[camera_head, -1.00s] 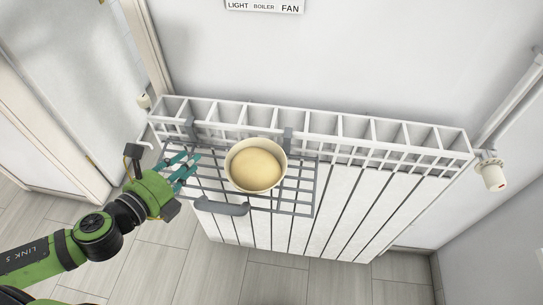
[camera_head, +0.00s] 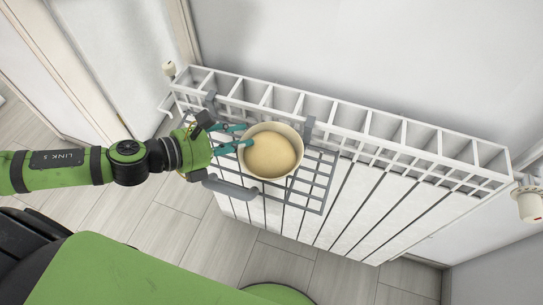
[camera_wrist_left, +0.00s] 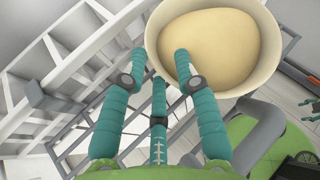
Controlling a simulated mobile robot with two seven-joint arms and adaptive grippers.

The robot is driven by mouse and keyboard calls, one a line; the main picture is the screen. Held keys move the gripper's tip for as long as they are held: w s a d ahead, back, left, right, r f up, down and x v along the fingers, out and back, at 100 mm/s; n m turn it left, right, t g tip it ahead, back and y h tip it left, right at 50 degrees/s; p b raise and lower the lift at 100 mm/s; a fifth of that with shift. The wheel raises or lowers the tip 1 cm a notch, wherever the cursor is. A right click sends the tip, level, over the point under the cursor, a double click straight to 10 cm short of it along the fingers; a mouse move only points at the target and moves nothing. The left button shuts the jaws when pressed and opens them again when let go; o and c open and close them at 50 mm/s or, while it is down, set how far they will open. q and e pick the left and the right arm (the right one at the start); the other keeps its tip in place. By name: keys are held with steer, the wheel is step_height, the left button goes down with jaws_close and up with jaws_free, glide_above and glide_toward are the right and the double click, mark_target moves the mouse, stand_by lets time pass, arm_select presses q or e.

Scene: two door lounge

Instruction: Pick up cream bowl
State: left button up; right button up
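The cream bowl (camera_head: 272,154) stands upright on a grey wire rack (camera_head: 318,185), with a smooth pale-yellow filling or inside. My left gripper (camera_head: 246,136) is at the bowl's left rim, its teal fingers spread apart. In the left wrist view the bowl (camera_wrist_left: 215,45) fills the top right. There one finger of my left gripper (camera_wrist_left: 160,62) overlaps the bowl's rim and inside, while another is left of the rim. The third finger is between them, lower down. I cannot tell whether any finger touches the bowl.
The rack hooks onto a white radiator (camera_head: 400,140) against the wall. A grey bar handle (camera_head: 230,188) sticks out at the rack's front, close to my left gripper. A valve knob (camera_head: 529,203) is at the radiator's right end. Floor is clear in front.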

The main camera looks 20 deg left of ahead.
mark_target(267, 133)
arm_select(q)
steer(key=shift+w, duration=0.1)
steer(key=shift+w+d, duration=0.1)
steer(key=shift+d, duration=0.05)
steer(key=shift+w+d+p, duration=0.2)
steer(key=shift+w+p, duration=0.15)
steer(key=shift+p, duration=0.2)
steer(key=shift+w+d+p, duration=0.2)
steer(key=shift+w+p, duration=0.05)
steer(key=shift+p, duration=0.1)
steer(key=shift+p+x, duration=0.55)
steer(key=shift+x, duration=0.5)
steer(key=shift+w+d+f, duration=0.3)
steer(key=shift+d+f, duration=0.1)
steer(key=shift+f, duration=0.15)
arm_select(e)
steer(key=r, duration=0.3)
steer(key=shift+d, duration=0.3)
